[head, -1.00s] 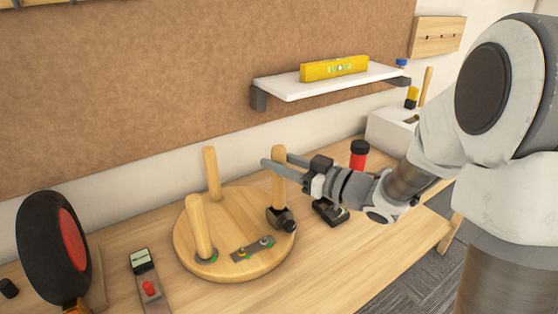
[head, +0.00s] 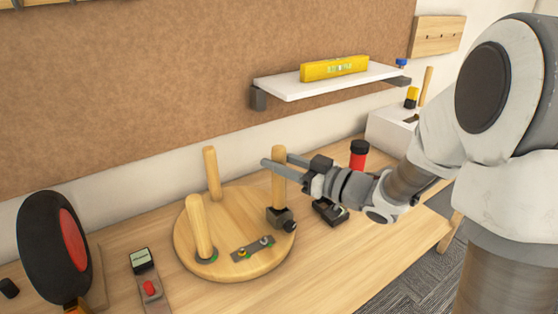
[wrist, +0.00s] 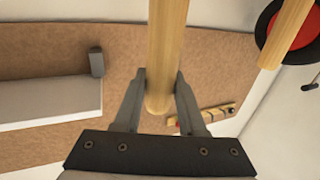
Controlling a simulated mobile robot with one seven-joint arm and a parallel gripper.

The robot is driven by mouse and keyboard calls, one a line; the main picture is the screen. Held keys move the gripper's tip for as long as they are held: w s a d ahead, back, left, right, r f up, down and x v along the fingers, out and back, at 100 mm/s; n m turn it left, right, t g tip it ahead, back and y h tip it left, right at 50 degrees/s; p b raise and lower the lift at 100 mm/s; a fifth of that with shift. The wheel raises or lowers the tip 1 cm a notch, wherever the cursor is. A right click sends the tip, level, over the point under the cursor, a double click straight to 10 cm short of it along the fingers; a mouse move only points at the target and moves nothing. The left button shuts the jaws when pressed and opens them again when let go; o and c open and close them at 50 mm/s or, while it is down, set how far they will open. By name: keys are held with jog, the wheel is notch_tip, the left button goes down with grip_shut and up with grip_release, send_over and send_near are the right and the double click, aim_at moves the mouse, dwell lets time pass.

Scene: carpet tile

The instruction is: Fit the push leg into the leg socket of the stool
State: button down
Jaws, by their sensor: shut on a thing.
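The stool seat (head: 225,260) is a round wooden disc lying on the bench, with two wooden legs (head: 211,175) (head: 199,228) standing up from it. The push leg (head: 279,180) is a pale wooden rod, upright at the seat's right side. My gripper (head: 275,161) is shut on it near its top; the wrist view shows the leg (wrist: 167,45) between both fingers (wrist: 160,85). Its lower end meets the dark leg socket (head: 280,216). How deep it sits there I cannot tell.
A plate with small coloured parts (head: 252,249) lies on the seat. A red jar with a black lid (head: 358,156) and a dark device (head: 330,212) are to the right. A red-button box (head: 150,288) and black-red disc (head: 55,245) are left. A shelf (head: 330,82) hangs above.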

aim_at(285, 181)
jog(key=shift+f+b, duration=1.85)
jog(key=shift+f, duration=0.5)
jog(key=shift+c, duration=2)
grip_release()
jog(key=p+v, duration=0.2)
jog(key=v, duration=1.5)
jog(key=shift+s+d+r, duration=0.1)
jog(key=shift+d, duration=0.05)
